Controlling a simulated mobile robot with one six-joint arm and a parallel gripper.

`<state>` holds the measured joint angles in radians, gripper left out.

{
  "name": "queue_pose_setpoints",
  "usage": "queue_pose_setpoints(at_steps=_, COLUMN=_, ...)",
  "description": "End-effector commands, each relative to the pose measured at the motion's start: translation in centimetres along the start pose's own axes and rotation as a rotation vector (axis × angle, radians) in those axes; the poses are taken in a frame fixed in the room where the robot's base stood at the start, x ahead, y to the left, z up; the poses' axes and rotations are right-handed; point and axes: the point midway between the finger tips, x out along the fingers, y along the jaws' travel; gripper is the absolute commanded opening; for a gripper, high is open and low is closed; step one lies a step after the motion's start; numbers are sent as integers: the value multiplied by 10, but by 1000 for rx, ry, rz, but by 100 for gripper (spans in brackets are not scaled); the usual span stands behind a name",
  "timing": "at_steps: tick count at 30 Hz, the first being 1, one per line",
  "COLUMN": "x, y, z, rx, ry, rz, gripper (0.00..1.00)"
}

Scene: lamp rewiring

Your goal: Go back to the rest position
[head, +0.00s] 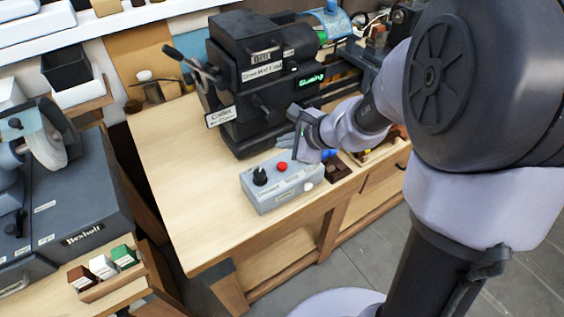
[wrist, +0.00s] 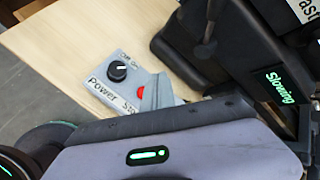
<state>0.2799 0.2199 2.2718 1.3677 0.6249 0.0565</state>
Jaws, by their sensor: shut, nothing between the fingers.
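My gripper (head: 268,147) is at the end of my arm, over the bench between the grey control box and the dark machine. It is shut and empty; its fingers show only partly in the wrist view (wrist: 165,92). The grey control box (head: 285,187) sits on the wooden bench just below it in the head view, with a black knob (head: 260,176) and a red button (head: 282,167). The wrist view shows the knob (wrist: 118,70) and the label "Power". Part of the box is hidden behind my gripper there.
The dark machine (head: 250,75) with a lit green "Slowing" display (head: 311,79) stands close behind my gripper. A grinder (head: 40,150) and a tray of small boxes (head: 105,288) are at left. The bench's left part (head: 175,150) is clear.

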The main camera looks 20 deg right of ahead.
Motion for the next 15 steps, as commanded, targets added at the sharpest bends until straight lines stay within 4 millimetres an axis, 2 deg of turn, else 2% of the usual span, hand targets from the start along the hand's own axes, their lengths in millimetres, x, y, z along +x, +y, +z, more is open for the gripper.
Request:
queue_pose_setpoints(at_steps=13, x=0, y=0, z=0, rx=0, ry=0, rz=0, gripper=0)
queue_pose_setpoints(at_steps=15, x=-4, y=1, z=6, rx=-29, ry=-7, rz=3, gripper=0)
